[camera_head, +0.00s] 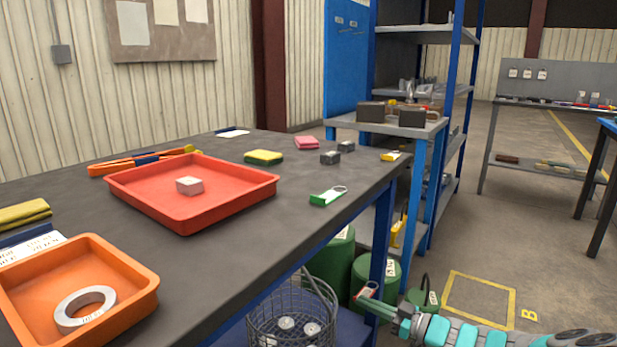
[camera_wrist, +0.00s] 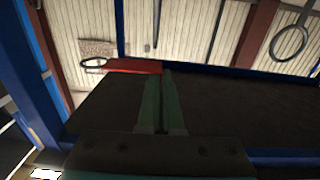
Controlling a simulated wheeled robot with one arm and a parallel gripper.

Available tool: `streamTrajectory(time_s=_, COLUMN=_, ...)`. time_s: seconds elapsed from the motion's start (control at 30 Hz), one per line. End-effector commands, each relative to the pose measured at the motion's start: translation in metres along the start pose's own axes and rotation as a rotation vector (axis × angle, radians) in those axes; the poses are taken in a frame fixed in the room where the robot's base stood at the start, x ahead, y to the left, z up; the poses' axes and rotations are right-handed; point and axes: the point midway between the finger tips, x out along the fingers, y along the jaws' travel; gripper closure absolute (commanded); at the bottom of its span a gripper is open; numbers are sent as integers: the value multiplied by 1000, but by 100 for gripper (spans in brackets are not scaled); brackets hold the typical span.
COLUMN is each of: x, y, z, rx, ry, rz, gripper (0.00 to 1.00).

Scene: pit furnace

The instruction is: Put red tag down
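The red tag (camera_head: 366,290) is small in the head view, at the tips of my gripper (camera_head: 363,299). In the wrist view the red tag (camera_wrist: 132,66) lies across the fingertips, with its metal ring (camera_wrist: 93,63) sticking out to the left. The fingers (camera_wrist: 162,76) are close together and shut on its right end. In the head view my gripper is low, right of the dark table (camera_head: 255,225) and beside its blue leg, below the tabletop's level. A green tag (camera_head: 328,196) and a yellow tag (camera_head: 390,156) lie on the table near its right edge.
A red tray (camera_head: 240,185) with a pale block and an orange tray (camera_head: 135,265) with a metal ring stand on the table. A wire basket (camera_head: 290,318) and green weights (camera_head: 376,274) are below. Blue shelving (camera_head: 430,165) stands behind. Open floor lies right.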

Motion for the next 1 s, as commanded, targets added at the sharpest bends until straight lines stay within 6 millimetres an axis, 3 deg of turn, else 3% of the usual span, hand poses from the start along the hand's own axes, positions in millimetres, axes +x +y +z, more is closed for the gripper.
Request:
streamTrajectory(time_s=0.5, x=2, y=-1, z=-18, rx=-12, ry=13, rz=-32, gripper=100)
streamTrajectory(time_s=1.0, x=0, y=-1, z=-3, rx=1, ry=3, rz=-6, gripper=100)
